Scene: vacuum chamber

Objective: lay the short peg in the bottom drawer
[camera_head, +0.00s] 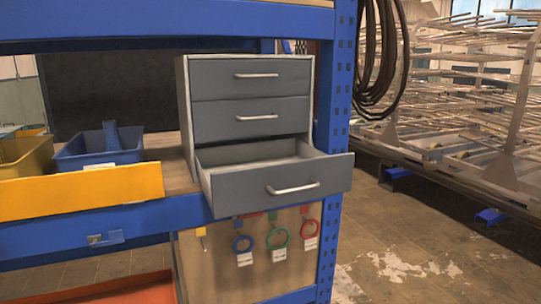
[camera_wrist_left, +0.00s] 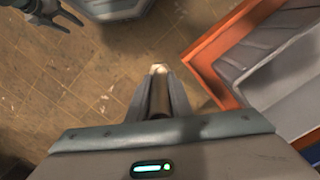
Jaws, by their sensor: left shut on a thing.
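In the head view a grey cabinet (camera_head: 247,80) stands on the blue-framed shelf. Its bottom drawer (camera_head: 285,185) is pulled open, and the visible part of its inside looks empty. The two drawers above it are shut. In the left wrist view my left gripper (camera_wrist_left: 161,75) is shut on a short peg (camera_wrist_left: 159,103), a grey-brown cylinder between the fingers. The peg and left gripper are over the tiled floor in that view and do not show in the head view. A dark jaw-like part, seemingly my right gripper (camera_wrist_left: 52,14), shows at the top left; its opening is unclear.
A blue bin (camera_head: 98,152) with a blue upright thing in it and a yellow bin (camera_head: 25,158) stand left of the cabinet. A blue post (camera_head: 337,120) rises close to the drawer's right. An orange-edged tray (camera_wrist_left: 205,72) lies right of my left gripper.

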